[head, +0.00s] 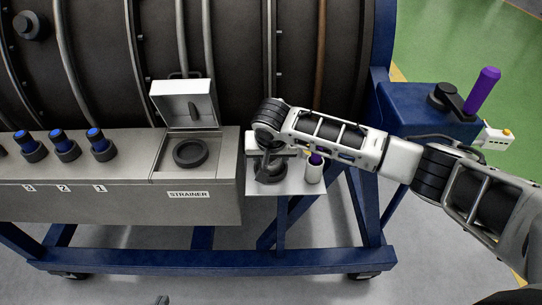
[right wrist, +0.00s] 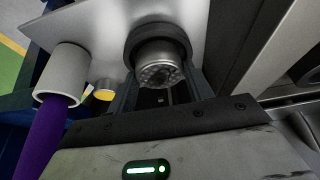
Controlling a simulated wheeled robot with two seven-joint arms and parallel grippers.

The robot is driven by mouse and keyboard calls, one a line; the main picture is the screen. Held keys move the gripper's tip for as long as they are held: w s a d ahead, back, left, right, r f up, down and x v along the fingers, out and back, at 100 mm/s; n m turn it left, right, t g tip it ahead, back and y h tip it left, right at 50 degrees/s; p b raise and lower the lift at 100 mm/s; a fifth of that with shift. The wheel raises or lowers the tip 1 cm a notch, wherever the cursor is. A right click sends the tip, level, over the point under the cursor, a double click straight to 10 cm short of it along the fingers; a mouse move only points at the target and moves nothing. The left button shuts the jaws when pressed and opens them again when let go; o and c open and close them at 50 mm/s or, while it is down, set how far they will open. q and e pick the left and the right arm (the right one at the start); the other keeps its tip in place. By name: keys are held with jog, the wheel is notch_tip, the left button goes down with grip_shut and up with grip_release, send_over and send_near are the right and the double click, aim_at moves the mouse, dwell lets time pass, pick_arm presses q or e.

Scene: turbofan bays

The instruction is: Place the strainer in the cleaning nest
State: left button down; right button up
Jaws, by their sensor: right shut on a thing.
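The strainer (right wrist: 158,62) is a metal cylinder with a perforated face, seen between my right gripper's fingers in the right wrist view. A dark ring (right wrist: 157,38) surrounds its far end; I cannot tell whether this belongs to the strainer or the nest. My right gripper (head: 270,160) is shut on the strainer, low over the small light side shelf (head: 296,188). A dark round base (head: 270,174) on that shelf, perhaps the cleaning nest, is partly hidden by the gripper. The bay labelled STRAINER (head: 165,166) has its lid (head: 172,104) open and a black ring (head: 191,153) inside. My left gripper (head: 162,300) barely shows at the bottom edge.
A white cup (head: 314,172) with a purple item stands close right of my right gripper; it also shows in the wrist view (right wrist: 62,72). Several blue-topped plugs (head: 66,146) line the panel. A purple handle (head: 483,91) stands on the blue stand (head: 410,105).

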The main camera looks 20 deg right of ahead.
jog(key=o, duration=1)
jog(key=shift+f, duration=0.1)
jog(key=shift+o, duration=0.2)
jog(key=v, duration=1.1)
jog(key=s+a+f+n+t+y, duration=0.25)
jog(key=s+a+f+y, duration=0.45)
jog(key=f, duration=0.4)
jog(key=s+d+f+n+t+h, duration=0.1)
jog(key=s+d+f, duration=0.2)
jog(key=s, duration=0.3)
jog(key=s+d+f+n+t+h, duration=0.2)
jog(key=s+d+f, duration=0.2)
jog(key=s, duration=0.3)
jog(key=shift+s+d+f+p, duration=0.3)
jog(key=shift+d, duration=0.05)
